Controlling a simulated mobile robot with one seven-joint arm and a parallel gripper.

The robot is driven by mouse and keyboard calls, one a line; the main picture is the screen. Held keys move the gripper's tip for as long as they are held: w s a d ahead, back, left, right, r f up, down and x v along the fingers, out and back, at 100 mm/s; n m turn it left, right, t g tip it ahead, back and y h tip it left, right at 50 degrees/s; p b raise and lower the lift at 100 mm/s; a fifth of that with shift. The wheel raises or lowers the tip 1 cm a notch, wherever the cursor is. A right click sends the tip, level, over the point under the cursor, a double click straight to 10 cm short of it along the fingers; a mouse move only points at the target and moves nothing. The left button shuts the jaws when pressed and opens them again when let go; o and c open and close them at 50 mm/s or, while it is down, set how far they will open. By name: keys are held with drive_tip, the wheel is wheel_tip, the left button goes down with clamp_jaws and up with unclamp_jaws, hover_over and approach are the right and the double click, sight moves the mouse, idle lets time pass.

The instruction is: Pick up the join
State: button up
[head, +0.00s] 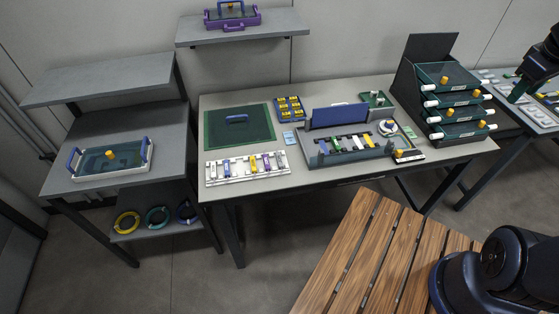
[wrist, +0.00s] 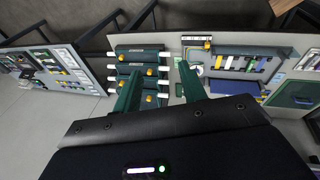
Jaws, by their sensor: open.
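I cannot single out the join in either view. A grey station (head: 312,160) with a raised dark blue panel (head: 340,115) stands on the middle table and holds a row of small coloured pieces; it also shows in the wrist view (wrist: 238,62). A white rack (head: 215,180) in front of the green mat carries several coloured pieces. My gripper (head: 527,88) is at the right edge of the head view, above the right table. In the wrist view my gripper (wrist: 160,82) shows two dark green fingers wide apart, with nothing between their tips.
A stack of green trays (head: 447,75) with white knobs stands between my gripper and the station; it also shows in the wrist view (wrist: 138,72). A green mat (head: 240,128) lies at the left of the middle table (head: 300,188). A slatted wooden surface (head: 375,255) is in front.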

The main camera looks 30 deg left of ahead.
drive_tip(key=w+a+f+n, duration=0.1)
drive_tip(key=a+f+n, duration=0.2)
drive_tip(key=a+n, duration=0.45)
drive_tip(key=a+f+n+g, duration=0.1)
drive_tip(key=a+f+n, duration=0.25)
drive_tip(key=a, duration=0.75)
drive_tip(key=w+a+f+n, duration=0.1)
drive_tip(key=a+f+n, duration=0.2)
drive_tip(key=a+n, duration=0.55)
drive_tip(key=n+g, duration=0.3)
drive_tip(key=n, duration=1.2)
hover_over(279, 159)
drive_tip(key=f, duration=2.3)
drive_tip(key=shift+w, duration=0.3)
drive_tip(key=shift+s+f, duration=0.15)
drive_tip(key=shift+f, duration=1.15)
drive_tip(key=shift+s+f, duration=0.15)
drive_tip(key=shift+f, duration=1.15)
clamp_jaws()
